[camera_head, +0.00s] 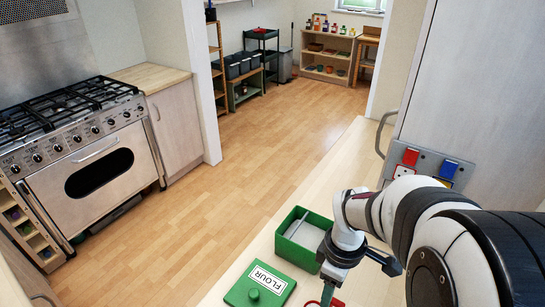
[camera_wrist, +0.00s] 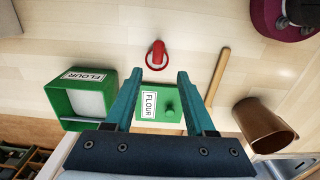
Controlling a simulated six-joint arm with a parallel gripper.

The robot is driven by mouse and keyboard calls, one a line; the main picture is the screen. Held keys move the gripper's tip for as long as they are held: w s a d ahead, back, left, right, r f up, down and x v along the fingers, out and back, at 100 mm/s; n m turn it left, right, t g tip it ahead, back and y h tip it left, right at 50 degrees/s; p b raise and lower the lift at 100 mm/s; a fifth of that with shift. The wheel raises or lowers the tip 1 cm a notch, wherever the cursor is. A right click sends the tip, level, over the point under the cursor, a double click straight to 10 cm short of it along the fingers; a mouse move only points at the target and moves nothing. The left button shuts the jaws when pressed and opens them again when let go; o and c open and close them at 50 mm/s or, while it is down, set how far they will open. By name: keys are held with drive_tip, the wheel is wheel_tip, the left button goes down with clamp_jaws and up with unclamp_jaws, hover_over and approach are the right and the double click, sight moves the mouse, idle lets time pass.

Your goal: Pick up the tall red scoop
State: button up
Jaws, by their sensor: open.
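The red scoop (camera_wrist: 157,49) stands on the pale counter in the wrist view, seen from above as a red ring with a narrower part at its far side. It lies just beyond my gripper's fingertips (camera_wrist: 158,75), centred between them and not touched. In the head view a bit of red (camera_head: 335,302) shows at the bottom edge beside my gripper (camera_head: 328,288), mostly cut off. My gripper is open with nothing between its teal fingers. The scoop's height is hard to judge from above.
A green flour lid (camera_wrist: 150,103) lies under my fingers. The open green flour box (camera_wrist: 92,103) stands to its left. A wooden stick (camera_wrist: 217,75), a brown cup (camera_wrist: 262,122) and a maroon object (camera_wrist: 285,22) lie to the right. A range cooker (camera_head: 90,165) stands across the floor.

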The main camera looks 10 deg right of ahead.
drive_tip(key=f, duration=0.9)
drive_tip(key=shift+d+f, duration=0.1)
drive_tip(key=shift+d, duration=0.2)
clamp_jaws()
idle(0.8)
